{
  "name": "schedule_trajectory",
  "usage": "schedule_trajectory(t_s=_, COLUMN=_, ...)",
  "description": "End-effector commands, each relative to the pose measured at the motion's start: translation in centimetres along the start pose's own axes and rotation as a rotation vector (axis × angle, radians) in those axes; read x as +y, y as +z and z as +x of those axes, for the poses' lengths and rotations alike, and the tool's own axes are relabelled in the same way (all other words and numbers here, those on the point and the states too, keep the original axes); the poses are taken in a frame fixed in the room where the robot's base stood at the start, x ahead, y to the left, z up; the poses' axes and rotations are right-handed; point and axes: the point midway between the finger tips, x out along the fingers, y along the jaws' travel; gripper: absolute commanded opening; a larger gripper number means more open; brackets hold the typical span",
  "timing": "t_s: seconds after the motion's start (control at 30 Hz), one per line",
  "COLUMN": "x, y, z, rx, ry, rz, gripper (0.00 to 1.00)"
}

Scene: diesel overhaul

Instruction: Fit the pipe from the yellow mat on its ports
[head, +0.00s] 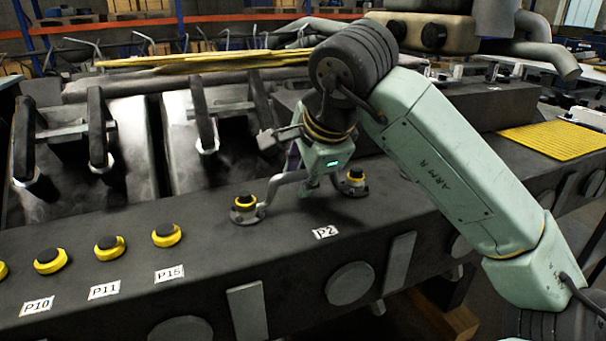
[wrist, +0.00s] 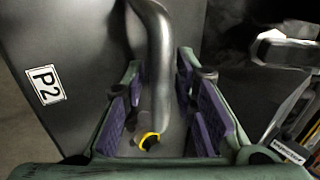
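The grey bent pipe (head: 285,180) stands over the two P2 ports. Its left foot is at the left port (head: 245,203) and its right foot is near the right port (head: 356,178); both ports show a black top and yellow ring. I cannot tell whether the feet are fully seated. My gripper (head: 322,184) is above the pipe's middle. In the wrist view, the purple-padded fingers of my gripper (wrist: 163,115) are spread on both sides of the pipe (wrist: 158,60), with gaps showing. The yellow mat (head: 540,140) is at the right.
The P2 label (head: 326,232) lies in front of the pipe. Capped ports at P10 (head: 50,260), P11 (head: 109,247) and P15 (head: 166,235) line the ledge to the left. Rocker parts (head: 205,125) stand behind. A small pale part (head: 588,116) is by the mat's far right.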

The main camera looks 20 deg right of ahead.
Motion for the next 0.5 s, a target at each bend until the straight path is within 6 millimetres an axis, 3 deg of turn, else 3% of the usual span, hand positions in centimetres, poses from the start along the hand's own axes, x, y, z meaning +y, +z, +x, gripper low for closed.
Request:
schedule_trajectory(t_s=0.13, x=0.0, y=0.0, z=0.0, rx=0.0, ry=0.0, rz=0.0, gripper=0.37)
schedule_trajectory(t_s=0.5, x=0.0, y=-0.05, z=-0.58, rx=0.001, ry=0.0, rz=0.001, gripper=0.37)
